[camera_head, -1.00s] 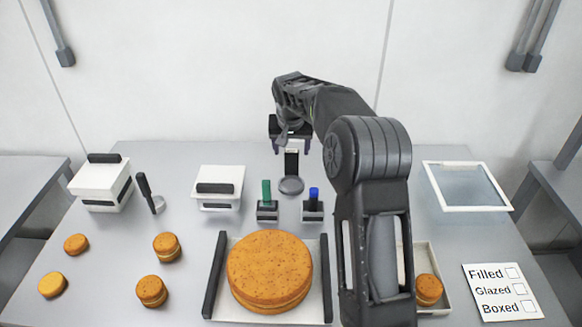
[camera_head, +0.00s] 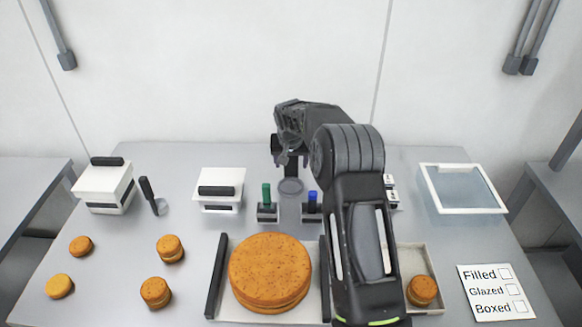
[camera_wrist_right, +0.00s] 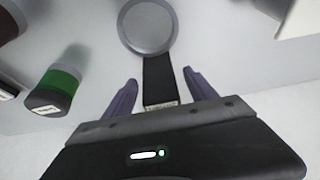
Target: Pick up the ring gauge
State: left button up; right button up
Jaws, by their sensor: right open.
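I cannot tell whether the fingers touch the handle. My left gripper is not in view.
Green-topped (camera_head: 267,203) and blue-topped (camera_head: 312,205) items stand in small holders close in front. A white box (camera_head: 219,188) is to the left. A large cake round (camera_head: 270,270) sits on a tray nearer me. My right forearm covers part of a second tray (camera_head: 432,262).

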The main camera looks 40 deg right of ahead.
jog(key=shift+c, duration=0.3)
grip_shut()
dwell(0.8)
